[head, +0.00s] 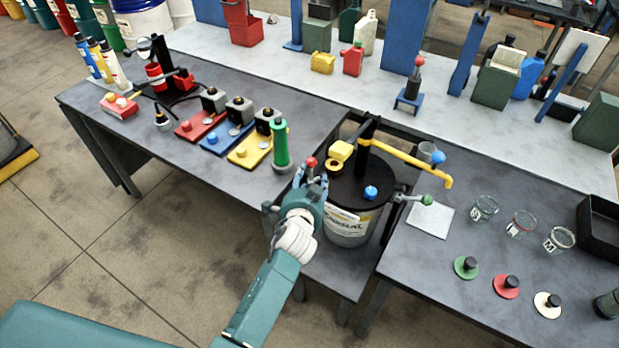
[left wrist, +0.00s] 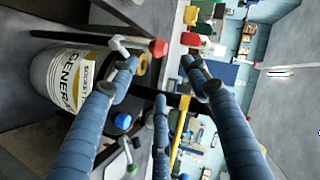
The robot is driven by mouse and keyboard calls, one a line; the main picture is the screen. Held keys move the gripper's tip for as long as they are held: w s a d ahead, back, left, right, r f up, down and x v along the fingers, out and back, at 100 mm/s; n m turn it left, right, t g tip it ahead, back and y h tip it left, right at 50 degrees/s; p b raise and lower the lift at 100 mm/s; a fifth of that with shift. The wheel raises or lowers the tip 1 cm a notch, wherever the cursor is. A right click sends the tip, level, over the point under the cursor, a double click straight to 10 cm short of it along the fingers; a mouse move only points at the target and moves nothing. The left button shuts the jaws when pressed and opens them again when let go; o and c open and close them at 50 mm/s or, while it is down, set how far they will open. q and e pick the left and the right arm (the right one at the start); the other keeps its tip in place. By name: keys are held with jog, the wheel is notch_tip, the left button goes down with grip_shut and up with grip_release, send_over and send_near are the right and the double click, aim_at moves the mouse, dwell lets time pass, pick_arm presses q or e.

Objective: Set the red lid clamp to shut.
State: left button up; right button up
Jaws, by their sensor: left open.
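The red lid clamp (head: 311,162) is a red knob on a short lever at the left rim of the drum's black lid (head: 345,190). In the left wrist view the red knob (left wrist: 158,47) sits on a pale lever, between and beyond my spread fingers. The white drum (head: 348,229), labelled "GENERAL", stands in a gap between tables. My left gripper (head: 312,182) is open and empty, close to the red knob. I cannot tell whether it touches it. A green-knobbed clamp (head: 426,200) sits on the opposite rim. My right gripper is not in view.
A green-handled tool (head: 281,146) stands close left of my gripper. Glass beakers (head: 522,223) and coloured discs (head: 507,286) occupy the right table. Floor in front is clear.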

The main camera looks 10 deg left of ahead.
pick_arm(q)
jog(key=shift+s, duration=0.1)
dwell(0.4)
jog(key=v, duration=1.1)
jog(key=shift+s, duration=0.35)
jog(key=s+f+n+g+h+b, duration=0.1)
jog(key=s+f+g+b, duration=0.3)
jog(key=f, duration=0.9)
jog(key=s+f+b, duration=0.1)
jog(key=s+f, duration=0.5)
jog(key=f, duration=0.8)
jog(key=s+f+n+g+h+b, duration=0.1)
jog(key=s+f+g+b, duration=0.3)
jog(key=f, duration=0.9)
jog(key=s+a+f+n+g+b, duration=0.1)
jog(key=s+a+f+n, duration=0.1)
jog(key=s+a+f, duration=0.2)
jog(key=s+a+f+n+g+b, duration=0.2)
jog(key=s+a+f, duration=0.2)
jog(key=s+f, duration=0.7)
jog(key=s+a+f+n+g+y+b, duration=0.1)
jog(key=s+a+f, duration=0.3)
jog(key=s, duration=1.2)
notch_tip(320, 180, down, 4)
jog(key=shift+s+a+f+n+g+b, duration=0.15)
jog(key=shift+s+a+n+g+b, duration=0.2)
jog(key=shift+n+b, duration=0.25)
